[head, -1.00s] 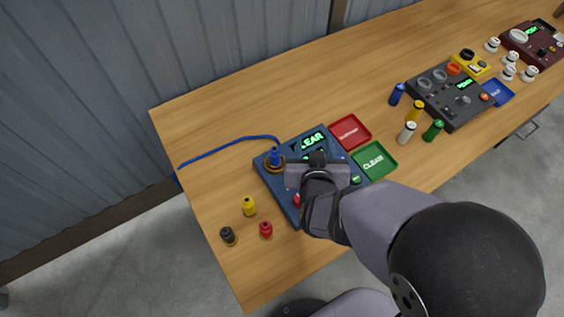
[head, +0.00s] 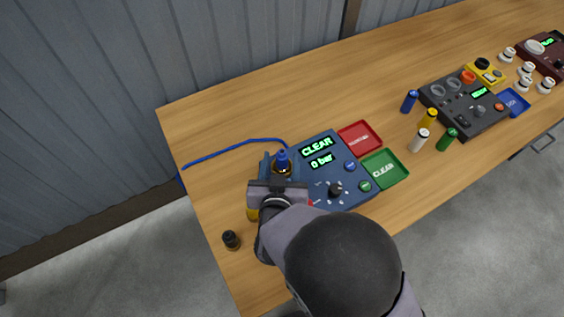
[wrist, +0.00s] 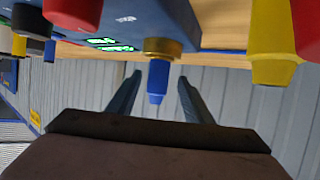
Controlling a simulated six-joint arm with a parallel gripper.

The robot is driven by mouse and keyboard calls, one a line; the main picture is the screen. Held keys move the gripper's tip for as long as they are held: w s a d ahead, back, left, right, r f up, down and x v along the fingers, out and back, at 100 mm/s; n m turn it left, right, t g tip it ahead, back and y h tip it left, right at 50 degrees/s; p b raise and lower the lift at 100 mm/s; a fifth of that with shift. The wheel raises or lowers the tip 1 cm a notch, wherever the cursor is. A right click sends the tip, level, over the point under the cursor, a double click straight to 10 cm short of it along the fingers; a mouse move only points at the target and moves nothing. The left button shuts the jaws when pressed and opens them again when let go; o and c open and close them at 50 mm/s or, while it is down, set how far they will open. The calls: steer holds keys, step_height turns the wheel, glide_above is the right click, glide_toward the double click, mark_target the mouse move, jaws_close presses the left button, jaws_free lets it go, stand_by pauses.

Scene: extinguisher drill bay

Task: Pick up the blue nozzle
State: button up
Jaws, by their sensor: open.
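The blue nozzle (head: 282,157) stands upright on a brass collar at the back left of the blue panel (head: 330,180). In the wrist view the blue nozzle (wrist: 158,78) sits in its brass collar (wrist: 163,48), pointing down in the picture. My gripper (wrist: 160,75) is open, with one fingertip on each side of the nozzle and visible gaps between. In the head view my gripper (head: 280,178) is just in front of the nozzle and hides the collar's front.
A yellow nozzle (head: 252,213), partly hidden by my gripper, and a black one (head: 231,240) stand left of the panel. A red tray (head: 360,138) and green tray (head: 384,168) adjoin its right. A blue hose (head: 225,150) runs behind. Other panels stand farther right.

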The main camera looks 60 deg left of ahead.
steer(key=shift+w+p+x, duration=0.2)
steer(key=shift+p+x, duration=0.65)
steer(key=shift+x, duration=1)
steer(key=shift+w+a+f, duration=0.15)
steer(key=shift+w+a, duration=0.2)
steer(key=shift+a, duration=0.25)
jaws_close()
